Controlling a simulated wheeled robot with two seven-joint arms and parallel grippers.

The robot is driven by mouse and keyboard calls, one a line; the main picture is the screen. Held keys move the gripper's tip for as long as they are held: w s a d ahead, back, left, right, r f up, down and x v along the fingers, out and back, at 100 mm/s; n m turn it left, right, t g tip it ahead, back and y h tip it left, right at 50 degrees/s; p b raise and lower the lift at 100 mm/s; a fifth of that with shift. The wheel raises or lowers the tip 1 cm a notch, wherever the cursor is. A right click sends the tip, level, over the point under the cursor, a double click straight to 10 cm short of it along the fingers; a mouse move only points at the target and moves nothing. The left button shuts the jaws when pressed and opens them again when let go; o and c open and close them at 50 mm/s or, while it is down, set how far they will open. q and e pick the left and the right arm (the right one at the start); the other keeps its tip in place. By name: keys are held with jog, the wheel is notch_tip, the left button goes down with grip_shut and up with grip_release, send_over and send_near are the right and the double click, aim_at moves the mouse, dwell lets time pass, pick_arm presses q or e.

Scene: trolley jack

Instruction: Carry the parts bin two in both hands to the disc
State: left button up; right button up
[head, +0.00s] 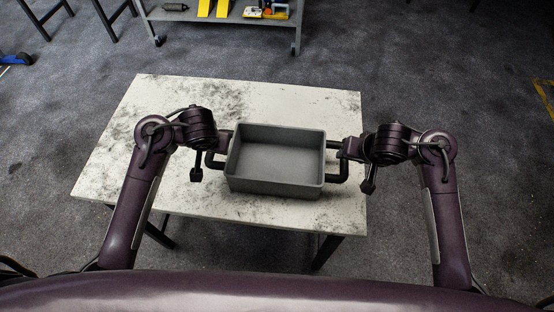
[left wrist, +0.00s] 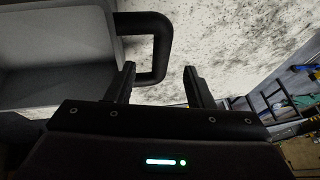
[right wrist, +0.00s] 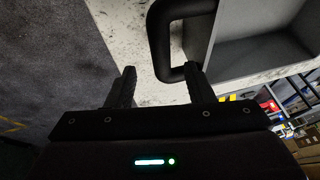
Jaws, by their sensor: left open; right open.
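The parts bin (head: 276,158) is a grey, open, empty box with a dark bar handle at each end. It stands on the worn white table (head: 240,100). My left gripper (head: 208,165) is open at the bin's left handle; in the left wrist view the handle (left wrist: 160,45) shows just beyond and partly between the two fingers (left wrist: 160,85). My right gripper (head: 356,165) is open at the right handle; in the right wrist view that handle (right wrist: 160,45) shows between and beyond the fingers (right wrist: 162,88). I cannot tell whether the fingers touch the handles. I do not make out the disc.
A grey trolley shelf (head: 222,14) with yellow items stands behind the table. A blue object (head: 16,59) lies on the floor at far left. Yellow floor marking (head: 545,95) shows at far right. The table's left part is clear, and open floor surrounds the table.

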jog(key=shift+w+a+f, duration=0.15)
jog(key=shift+w+f, duration=0.05)
jog(key=shift+f, duration=0.1)
pick_arm(q)
jog(key=x, duration=0.8)
jog(key=shift+w+a, duration=0.15)
jog(key=shift+w, duration=0.1)
pick_arm(e)
jog(key=x, duration=0.7)
jog(key=shift+w+f, duration=0.15)
jog(key=shift+w, duration=0.15)
pick_arm(q)
jog(key=shift+s, duration=0.1)
jog(key=shift+c, duration=0.2)
pick_arm(e)
jog(key=shift+s, duration=0.1)
pick_arm(q)
grip_shut()
pick_arm(e)
grip_shut()
pick_arm(q)
jog(key=shift+r, duration=0.1)
